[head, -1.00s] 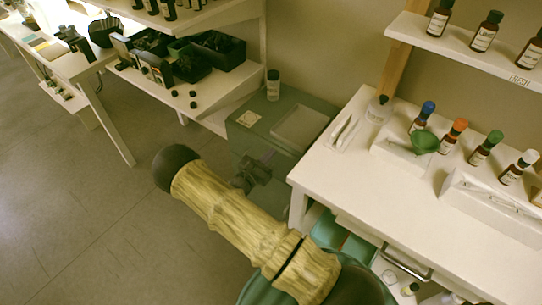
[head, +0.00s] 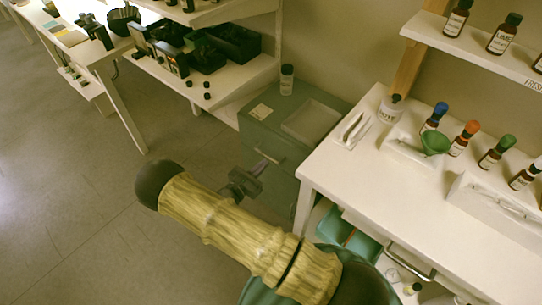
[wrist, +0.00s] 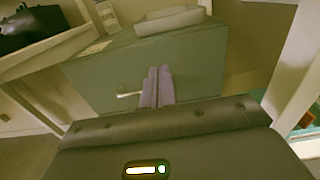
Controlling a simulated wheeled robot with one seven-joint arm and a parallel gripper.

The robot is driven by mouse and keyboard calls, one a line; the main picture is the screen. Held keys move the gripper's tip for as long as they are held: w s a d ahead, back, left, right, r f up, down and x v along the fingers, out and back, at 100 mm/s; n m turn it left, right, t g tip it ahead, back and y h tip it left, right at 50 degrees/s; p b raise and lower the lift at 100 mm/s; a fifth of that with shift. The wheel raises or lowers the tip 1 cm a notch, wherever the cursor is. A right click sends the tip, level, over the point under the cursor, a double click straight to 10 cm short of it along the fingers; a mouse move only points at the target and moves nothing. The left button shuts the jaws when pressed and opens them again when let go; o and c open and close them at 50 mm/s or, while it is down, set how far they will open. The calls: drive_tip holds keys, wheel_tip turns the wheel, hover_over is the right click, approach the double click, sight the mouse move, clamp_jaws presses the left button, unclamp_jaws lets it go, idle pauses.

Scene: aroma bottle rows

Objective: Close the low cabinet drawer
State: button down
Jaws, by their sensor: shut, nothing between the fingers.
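The low cabinet (head: 259,127) is a grey-green box standing between the white shelf unit and the white table. Its front drawer (wrist: 102,82) has a pale bar handle (wrist: 130,94), which also shows in the head view (head: 268,156). No gap shows between the drawer front and the cabinet body, but its lower part is hidden. My gripper (head: 260,168) is in front of the drawer face. In the wrist view its two fingers (wrist: 158,84) are together and empty, just right of the handle. Whether they touch the front is unclear.
A small bottle (head: 287,80), a card and a shallow tray (head: 311,121) are on the cabinet top. The white table (head: 345,185) with bottles stands close on the right. A shelf unit (head: 240,78) with dark bins is at the left. The floor at left is clear.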

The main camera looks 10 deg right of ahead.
drive_tip(key=shift+v, duration=2.15)
